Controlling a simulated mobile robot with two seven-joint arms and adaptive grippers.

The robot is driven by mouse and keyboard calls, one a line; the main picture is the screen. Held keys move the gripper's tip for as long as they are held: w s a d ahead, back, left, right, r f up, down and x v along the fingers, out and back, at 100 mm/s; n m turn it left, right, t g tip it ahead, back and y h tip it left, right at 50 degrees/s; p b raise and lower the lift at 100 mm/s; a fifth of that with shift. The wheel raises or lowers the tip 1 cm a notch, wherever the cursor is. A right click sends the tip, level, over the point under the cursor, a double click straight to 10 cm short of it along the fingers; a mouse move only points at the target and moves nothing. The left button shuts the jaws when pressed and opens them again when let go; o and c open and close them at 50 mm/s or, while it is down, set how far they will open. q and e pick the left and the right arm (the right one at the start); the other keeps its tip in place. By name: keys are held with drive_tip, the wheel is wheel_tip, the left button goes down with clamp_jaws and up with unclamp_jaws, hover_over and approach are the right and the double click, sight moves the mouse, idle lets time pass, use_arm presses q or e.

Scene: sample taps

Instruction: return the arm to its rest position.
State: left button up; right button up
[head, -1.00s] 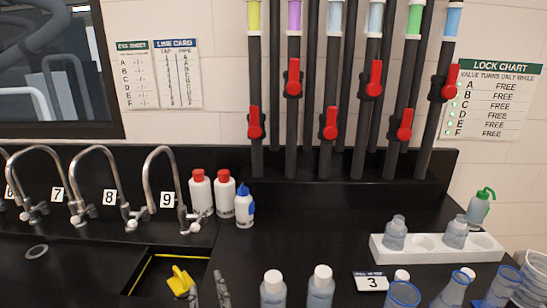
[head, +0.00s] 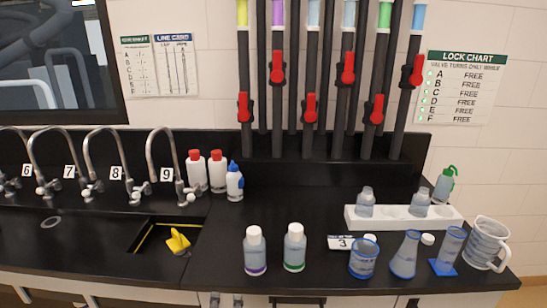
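The tips of my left gripper (head: 226,299) show at the bottom edge of the head view, below the counter's front edge. Its two grey fingertips stand apart with nothing visible between them. The rest of that gripper and its arm are cut off by the frame. My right gripper and arm are not in view.
A black counter (head: 330,275) holds two white-capped bottles (head: 255,252) (head: 294,248), blue beakers and flasks (head: 404,256), a clear jug (head: 486,245) and a white rack (head: 390,222). A sink with a yellow object (head: 178,241), curved taps (head: 160,165) and red-handled pipe valves (head: 309,112) lie behind.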

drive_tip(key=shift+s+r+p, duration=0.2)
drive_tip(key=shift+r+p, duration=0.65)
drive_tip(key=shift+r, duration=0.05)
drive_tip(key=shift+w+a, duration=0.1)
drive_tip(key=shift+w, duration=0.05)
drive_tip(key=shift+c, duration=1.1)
use_arm(q)
drive_tip(key=s+a+f+n+g+h, duration=0.1)
drive_tip(key=s+a+f+n+g, duration=0.1)
drive_tip(key=s+f+n, duration=0.4)
drive_tip(key=s+a+f+n+g+h, duration=0.1)
drive_tip(key=s+f+n, duration=0.5)
drive_tip(key=s, duration=0.7)
drive_tip(key=s+a+f+n+g, duration=0.3)
drive_tip(key=s+f+n, duration=0.4)
drive_tip(key=s, duration=0.3)
drive_tip(key=shift+s+a+f+h, duration=0.35)
drive_tip(key=shift+a+f+h, duration=0.1)
drive_tip(key=shift+a, duration=0.4)
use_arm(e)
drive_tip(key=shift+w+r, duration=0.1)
